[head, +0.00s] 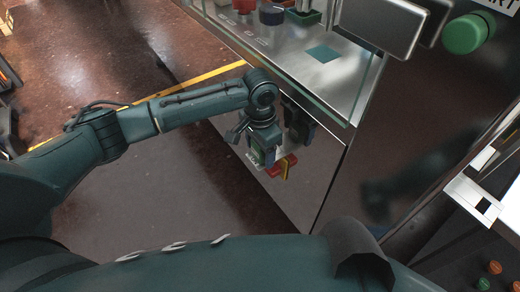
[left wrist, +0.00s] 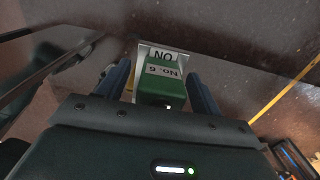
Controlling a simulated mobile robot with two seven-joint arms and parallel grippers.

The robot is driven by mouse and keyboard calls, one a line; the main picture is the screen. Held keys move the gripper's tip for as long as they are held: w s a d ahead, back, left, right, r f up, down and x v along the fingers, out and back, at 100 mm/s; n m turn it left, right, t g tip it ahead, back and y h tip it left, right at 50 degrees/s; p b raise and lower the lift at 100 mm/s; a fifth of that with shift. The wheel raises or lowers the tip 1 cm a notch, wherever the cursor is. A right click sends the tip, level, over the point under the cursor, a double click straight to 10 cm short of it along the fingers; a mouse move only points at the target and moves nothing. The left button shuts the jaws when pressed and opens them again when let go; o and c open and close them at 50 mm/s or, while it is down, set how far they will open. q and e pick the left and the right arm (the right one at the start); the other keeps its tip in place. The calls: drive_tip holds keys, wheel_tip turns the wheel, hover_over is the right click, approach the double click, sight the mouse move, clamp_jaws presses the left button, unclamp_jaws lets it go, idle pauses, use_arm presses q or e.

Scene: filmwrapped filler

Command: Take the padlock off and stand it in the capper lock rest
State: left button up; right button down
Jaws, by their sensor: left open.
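The padlock (left wrist: 162,82) is a green block labelled "No. 6" in the left wrist view. It sits between the two fingers of my open left gripper (left wrist: 157,72), with a visible gap on each side. A white plate (left wrist: 162,53) lettered "NO" is behind it. In the head view, my left gripper (head: 258,152) is at the steel cabinet's front, around the green padlock (head: 257,157), beside a red and yellow handle (head: 283,167). The padlock's shackle is hidden. I cannot identify the capper lock rest. My right gripper is out of view.
The steel machine top (head: 335,78) has a glass edge above my left gripper. On it are a dark blue cup-like part (head: 271,14) and a teal square (head: 323,53). Open floor with a yellow line (head: 205,77) lies left.

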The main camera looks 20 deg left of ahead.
use_arm(q)
drive_tip(key=shift+c, duration=0.3)
drive_tip(key=c, duration=1.1)
drive_tip(key=shift+r, duration=0.2)
